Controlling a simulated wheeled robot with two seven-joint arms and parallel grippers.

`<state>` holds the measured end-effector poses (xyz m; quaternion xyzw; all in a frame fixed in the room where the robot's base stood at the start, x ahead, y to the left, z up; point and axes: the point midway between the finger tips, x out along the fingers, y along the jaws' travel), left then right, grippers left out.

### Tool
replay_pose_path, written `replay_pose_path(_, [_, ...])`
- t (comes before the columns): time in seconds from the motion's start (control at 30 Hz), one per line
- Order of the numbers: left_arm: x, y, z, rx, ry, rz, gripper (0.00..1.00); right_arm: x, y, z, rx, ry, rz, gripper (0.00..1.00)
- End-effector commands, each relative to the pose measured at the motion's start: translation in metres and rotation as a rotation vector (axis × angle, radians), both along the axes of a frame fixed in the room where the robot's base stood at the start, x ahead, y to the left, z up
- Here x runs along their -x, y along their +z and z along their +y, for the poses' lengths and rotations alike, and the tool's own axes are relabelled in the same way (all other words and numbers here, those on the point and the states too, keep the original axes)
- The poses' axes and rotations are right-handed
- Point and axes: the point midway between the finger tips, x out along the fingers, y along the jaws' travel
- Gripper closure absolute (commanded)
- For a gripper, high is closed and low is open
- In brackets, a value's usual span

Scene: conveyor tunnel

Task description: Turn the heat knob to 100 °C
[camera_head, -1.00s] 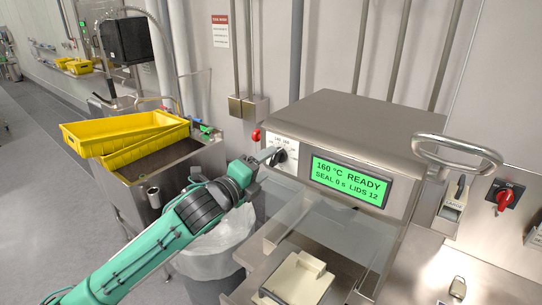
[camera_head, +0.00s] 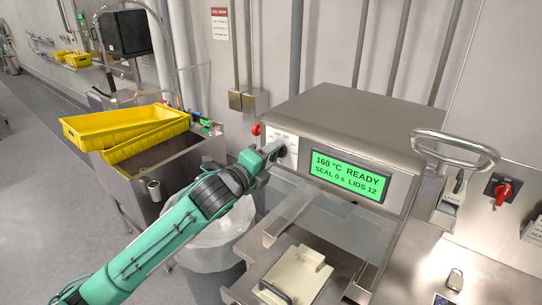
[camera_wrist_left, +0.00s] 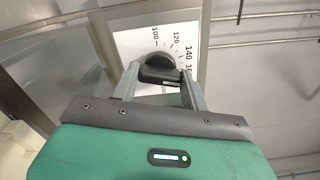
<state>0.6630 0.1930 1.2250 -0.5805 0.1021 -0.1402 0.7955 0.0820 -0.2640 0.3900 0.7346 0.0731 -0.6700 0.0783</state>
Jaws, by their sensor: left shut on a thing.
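The black heat knob (camera_wrist_left: 158,66) sits on a white dial plate (camera_wrist_left: 130,42) marked with 100, 120, 140 and more in the left wrist view. My left gripper (camera_wrist_left: 160,78) is shut on the knob, one finger on each side. In the head view the left gripper (camera_head: 274,150) is at the dial plate (camera_head: 288,141) on the machine's front and mostly hides the knob. The green display (camera_head: 348,177) reads 160 °C READY, SEAL 0 s, LIDS 12. The right gripper is not in view.
The steel sealing machine (camera_head: 350,115) has a curved handle (camera_head: 455,155) at its right. A red switch (camera_head: 502,193) is on the wall. Yellow crates (camera_head: 95,130) rest over a sink at left. A clear-lined bin (camera_head: 215,240) stands below my arm.

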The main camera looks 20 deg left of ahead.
Motion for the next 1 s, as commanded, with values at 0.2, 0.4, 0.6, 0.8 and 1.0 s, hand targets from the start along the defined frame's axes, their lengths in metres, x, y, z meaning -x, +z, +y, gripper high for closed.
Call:
replay_pose_path(0.2, [0.000, 0.000, 0.000, 0.051, 0.001, 0.021, 0.77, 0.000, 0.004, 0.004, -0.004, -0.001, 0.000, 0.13])
replay_pose_path(0.4, [0.000, 0.001, 0.000, 0.169, 0.001, 0.064, 0.77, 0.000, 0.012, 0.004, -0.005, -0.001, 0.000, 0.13])
replay_pose_path(0.6, [0.000, 0.001, 0.000, 0.340, 0.000, 0.125, 0.77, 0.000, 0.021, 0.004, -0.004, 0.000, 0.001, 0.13])
replay_pose_path(0.8, [0.000, 0.001, 0.000, 0.520, 0.002, 0.192, 0.77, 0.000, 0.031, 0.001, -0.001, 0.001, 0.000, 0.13])
replay_pose_path(1.0, [0.000, 0.001, 0.000, 0.699, 0.002, 0.257, 0.77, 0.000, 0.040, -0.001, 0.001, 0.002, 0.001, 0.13])
